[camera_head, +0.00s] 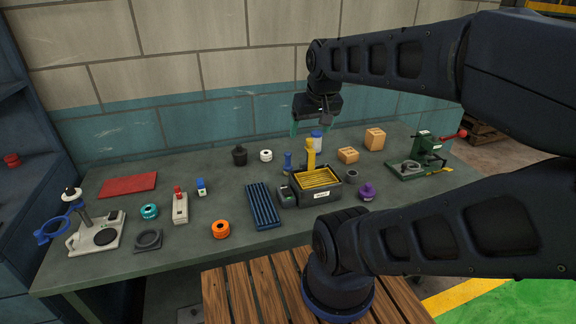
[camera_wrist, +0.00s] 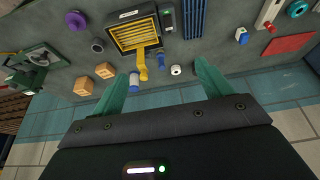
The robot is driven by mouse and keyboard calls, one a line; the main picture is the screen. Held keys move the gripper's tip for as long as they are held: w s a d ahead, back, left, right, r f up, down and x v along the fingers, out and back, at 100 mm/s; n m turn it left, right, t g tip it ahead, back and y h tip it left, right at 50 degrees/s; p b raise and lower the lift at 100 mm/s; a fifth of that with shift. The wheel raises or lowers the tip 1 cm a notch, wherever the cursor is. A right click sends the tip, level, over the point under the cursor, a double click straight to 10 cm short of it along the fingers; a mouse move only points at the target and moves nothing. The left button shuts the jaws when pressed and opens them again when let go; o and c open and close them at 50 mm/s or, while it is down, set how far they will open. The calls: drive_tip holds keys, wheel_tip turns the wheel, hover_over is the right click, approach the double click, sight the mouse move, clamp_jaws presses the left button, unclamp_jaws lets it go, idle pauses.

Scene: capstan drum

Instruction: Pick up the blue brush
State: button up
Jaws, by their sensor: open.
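A small upright blue item (camera_head: 288,160), which looks like the blue brush, stands on the bench just behind the black box. In the wrist view it (camera_wrist: 161,60) shows beyond the fingertips, right of the yellow handle; its bristles cannot be made out. My gripper (camera_head: 311,127) hangs above the back of the bench, higher than the blue item and apart from it. In the wrist view the teal fingers of my gripper (camera_wrist: 165,80) are wide apart with nothing held between them.
A blue-lidded white jar (camera_head: 316,143), white ring (camera_head: 266,155) and dark knobbed piece (camera_head: 239,156) are nearby. Orange blocks (camera_head: 375,139) stand right. A blue ribbed tray (camera_head: 264,206) lies in front.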

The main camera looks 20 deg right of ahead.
drive_tip(key=c, duration=0.5)
drive_tip(key=m+g, duration=0.5)
drive_tip(key=m, duration=0.8)
hover_over(288, 153)
wheel_tip(288, 153, down, 18)
drive_tip(key=shift+d+r, duration=0.1)
drive_tip(key=shift+r, duration=0.1)
drive_tip(key=shift+w+f, duration=0.25)
drive_tip(key=shift+f, duration=0.3)
drive_tip(key=shift+s+f, duration=0.15)
drive_tip(key=shift+f, duration=5)
